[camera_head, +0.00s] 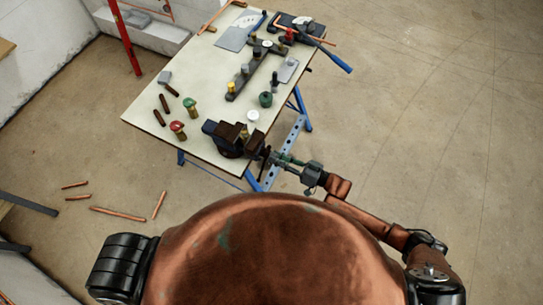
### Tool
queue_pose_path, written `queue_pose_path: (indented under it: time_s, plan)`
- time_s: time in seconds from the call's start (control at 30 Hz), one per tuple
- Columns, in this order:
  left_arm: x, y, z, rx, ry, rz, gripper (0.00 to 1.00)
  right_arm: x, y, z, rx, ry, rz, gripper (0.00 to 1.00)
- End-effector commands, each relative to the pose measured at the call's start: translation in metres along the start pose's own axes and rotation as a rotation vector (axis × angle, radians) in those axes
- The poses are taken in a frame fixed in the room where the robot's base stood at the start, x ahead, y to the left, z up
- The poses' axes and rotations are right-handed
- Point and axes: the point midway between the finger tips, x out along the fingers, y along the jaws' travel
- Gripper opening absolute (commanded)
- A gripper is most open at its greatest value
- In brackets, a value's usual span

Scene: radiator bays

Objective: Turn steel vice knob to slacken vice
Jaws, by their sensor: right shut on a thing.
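The dark vice (228,139) with brown jaws is fixed at the near edge of the workbench (185,75). A small brass-coloured piece shows at its jaws. The vice's knob and handle (265,158) stick out past the bench's near right edge. My right gripper (283,160) reaches in from the right, beside the bench edge, and is shut on the vice knob. The knob itself is mostly hidden by the fingers. My left gripper is not in view; only a dark part of my left arm shows at the lower left.
Green-topped (190,106) and red-topped (178,130) valves and short dark tubes stand or lie left of the vice. A dark rack (257,68) and blue-handled tool (330,58) lie farther back. Copper pipes (117,213) lie on the floor. Floor on the right is clear.

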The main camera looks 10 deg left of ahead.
Motion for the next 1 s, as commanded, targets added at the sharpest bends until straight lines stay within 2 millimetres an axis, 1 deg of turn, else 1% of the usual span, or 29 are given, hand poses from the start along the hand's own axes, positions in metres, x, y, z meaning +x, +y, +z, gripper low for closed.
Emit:
queue_pose_path:
  time_s: [0.03, 0.37, 0.5, 0.7, 0.83, 1.0]
  plan:
    - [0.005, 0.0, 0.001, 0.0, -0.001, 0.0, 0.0, 0.0, 0.002, 0.002, -0.092, 0.002, 0.001, 0.0]
    - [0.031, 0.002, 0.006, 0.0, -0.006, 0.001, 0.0, 0.0, 0.003, 0.004, -0.777, 0.001, 0.002, 0.0]
    - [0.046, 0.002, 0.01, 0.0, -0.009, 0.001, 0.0, 0.0, 0.003, 0.004, -1.081, 0.001, 0.003, 0.0]
    - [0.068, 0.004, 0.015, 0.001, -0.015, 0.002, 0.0, 0.0, 0.003, 0.004, -1.476, 0.001, 0.002, 0.0]
    - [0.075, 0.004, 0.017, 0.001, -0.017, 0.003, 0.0, 0.001, 0.002, 0.002, -1.632, 0.001, 0.001, 0.0]
    - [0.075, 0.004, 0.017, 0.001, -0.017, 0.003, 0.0, 0.001, 0.0, 0.0, -1.68, 0.0, 0.0, 0.0]
